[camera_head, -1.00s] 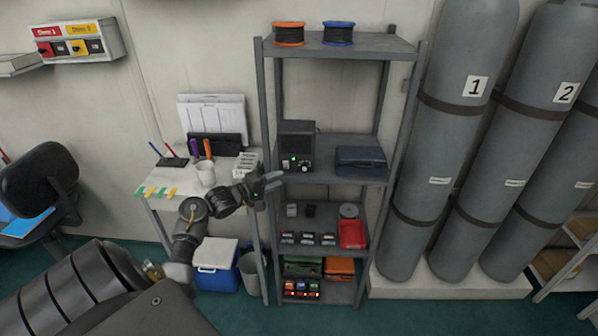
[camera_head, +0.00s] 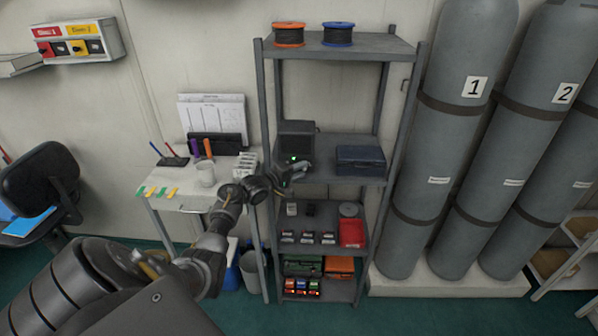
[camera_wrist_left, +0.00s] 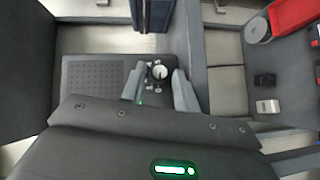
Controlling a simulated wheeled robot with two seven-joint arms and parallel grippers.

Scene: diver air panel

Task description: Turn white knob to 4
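The white knob (camera_wrist_left: 159,72) is on the front of a dark box-shaped device with a perforated grille (camera_wrist_left: 95,85), seen in the left wrist view. Small markings surround the knob but are too small to read. In the head view the device (camera_head: 296,141) stands on the middle shelf, and my gripper covers its knob area. My left gripper (camera_wrist_left: 160,82) is open, its two fingers on either side of the knob in the picture; I cannot tell whether they touch it. It also shows in front of the device in the head view (camera_head: 299,170). My right gripper is not in view.
The device stands on a grey metal shelf rack (camera_head: 322,203). A dark blue case (camera_head: 360,160) lies to its right.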

